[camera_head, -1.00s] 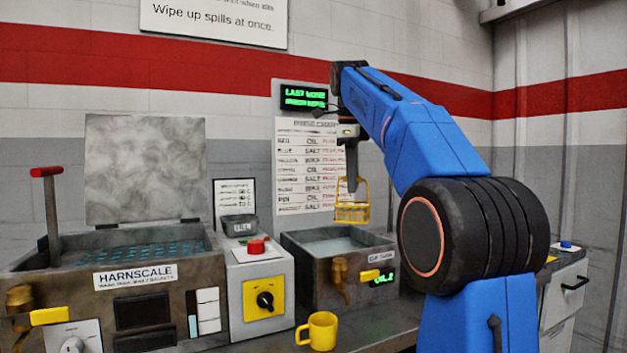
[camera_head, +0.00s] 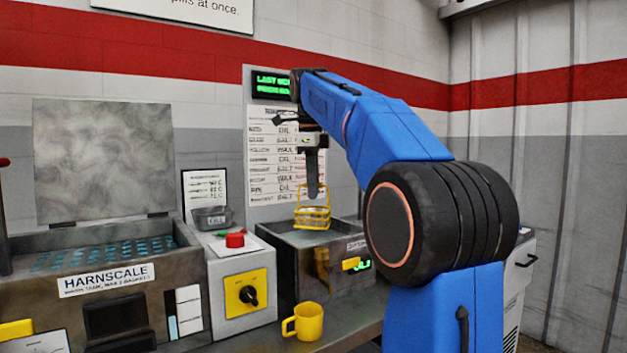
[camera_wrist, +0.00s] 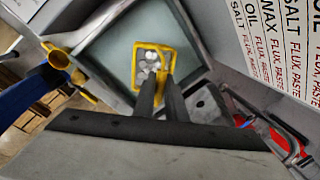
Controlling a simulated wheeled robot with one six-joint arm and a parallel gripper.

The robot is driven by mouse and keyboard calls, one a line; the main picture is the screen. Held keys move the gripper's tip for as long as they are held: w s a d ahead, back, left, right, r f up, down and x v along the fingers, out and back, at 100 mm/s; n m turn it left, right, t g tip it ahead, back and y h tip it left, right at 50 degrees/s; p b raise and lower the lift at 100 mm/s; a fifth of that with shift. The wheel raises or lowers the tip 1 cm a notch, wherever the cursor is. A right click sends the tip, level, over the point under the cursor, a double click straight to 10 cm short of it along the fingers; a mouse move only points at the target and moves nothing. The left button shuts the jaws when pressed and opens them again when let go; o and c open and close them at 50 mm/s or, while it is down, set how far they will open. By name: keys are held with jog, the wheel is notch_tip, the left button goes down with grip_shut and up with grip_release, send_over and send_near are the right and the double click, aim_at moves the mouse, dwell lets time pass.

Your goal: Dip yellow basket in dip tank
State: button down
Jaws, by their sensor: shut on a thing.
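The yellow basket (camera_head: 312,218) is a small wire basket with a tall handle. My gripper (camera_head: 313,188) points down and is shut on its handle. The dip tank (camera_head: 283,240) is a dark metal box with an open top, and the basket hangs over its opening. In the wrist view the basket (camera_wrist: 134,68) shows from above between my fingertips (camera_wrist: 158,82), with several pale round pieces inside. The tank's pale liquid surface (camera_wrist: 110,62) surrounds it in that view. I cannot tell whether the basket's bottom touches the liquid.
A grey control box (camera_head: 240,293) with a red button sits between the tanks. A yellow mug (camera_head: 304,322) stands in front of the dip tank. A chart (camera_head: 272,150) hangs on the wall behind.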

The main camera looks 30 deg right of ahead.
notch_tip(320, 180, down, 12)
jog(key=shift+f, duration=0.2)
dwell(1.4)
jog(key=shift+f, duration=0.1)
dwell(3.6)
jog(key=shift+r, duration=8.05)
